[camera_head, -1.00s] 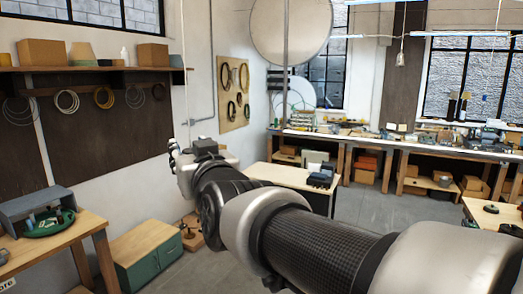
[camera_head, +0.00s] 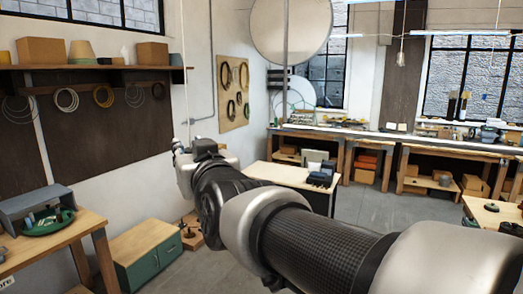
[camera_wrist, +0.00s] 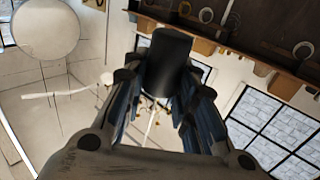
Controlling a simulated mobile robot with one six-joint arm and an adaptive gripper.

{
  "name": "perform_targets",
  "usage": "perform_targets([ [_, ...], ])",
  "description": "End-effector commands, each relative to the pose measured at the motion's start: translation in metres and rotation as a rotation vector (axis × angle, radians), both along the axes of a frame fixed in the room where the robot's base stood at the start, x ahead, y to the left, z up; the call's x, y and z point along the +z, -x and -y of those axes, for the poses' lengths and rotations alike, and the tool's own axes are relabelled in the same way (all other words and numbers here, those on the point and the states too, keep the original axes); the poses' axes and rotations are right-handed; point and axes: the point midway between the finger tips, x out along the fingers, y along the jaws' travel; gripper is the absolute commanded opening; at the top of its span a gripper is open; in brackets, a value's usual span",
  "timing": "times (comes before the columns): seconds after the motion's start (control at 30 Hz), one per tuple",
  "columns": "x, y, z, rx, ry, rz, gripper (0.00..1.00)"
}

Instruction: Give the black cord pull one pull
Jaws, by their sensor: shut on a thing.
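The black cord pull (camera_wrist: 168,62) is a short dark cylinder between my gripper's two fingers in the wrist view. My gripper (camera_wrist: 165,88) is shut on it, with a finger along each side. A thin pale cord shows beyond the pull, between the fingers. In the head view my gripper (camera_head: 178,147) is small and far out, in front of the white wall. A thin cord (camera_head: 185,60) hangs down from above towards it. The pull itself cannot be made out in the head view.
A wooden shelf (camera_head: 90,68) with boxes and hanging wire coils is on the left wall. A green cabinet (camera_head: 145,255) stands below. A pale table (camera_head: 285,173) is beyond my arm, and a long workbench (camera_head: 400,142) lines the back. Open floor lies between.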

Motion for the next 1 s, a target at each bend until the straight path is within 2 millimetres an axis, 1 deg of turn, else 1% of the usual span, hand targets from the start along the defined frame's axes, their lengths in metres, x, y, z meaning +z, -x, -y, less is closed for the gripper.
perform_targets([
  [0.03,-0.004,0.000,0.000,0.000,0.001,-0.001,0.03],
  [0.33,-0.016,0.000,0.000,0.000,0.001,-0.002,0.03],
  [0.57,-0.010,0.000,0.000,0.000,0.001,-0.002,0.03],
  [1.0,0.012,0.000,0.000,0.000,0.001,-0.002,0.03],
])
